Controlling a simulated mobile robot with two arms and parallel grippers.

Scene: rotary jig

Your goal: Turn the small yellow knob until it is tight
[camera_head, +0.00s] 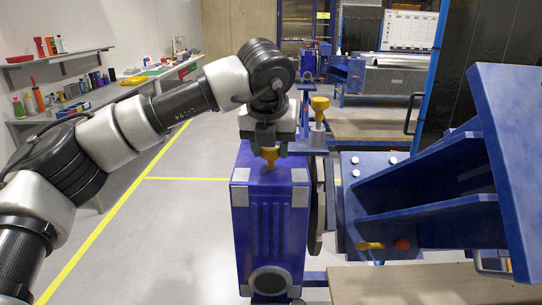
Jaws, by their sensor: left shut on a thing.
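My left gripper (269,149) comes in from the left and points straight down over the top of the blue jig housing (268,220). It is shut on a small yellow knob (270,160), whose lower part shows below the fingers. The upper part of this knob is hidden by the gripper. A second yellow knob (320,104) stands upright on a pale post just right of the gripper, apart from it. My right gripper is not in view.
A large blue bracket (440,185) fills the right side, close to the housing. It carries a yellow handle (370,246) and a red knob (402,244) low down. A bench with coloured items (75,105) runs along the left wall. The floor at left is clear.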

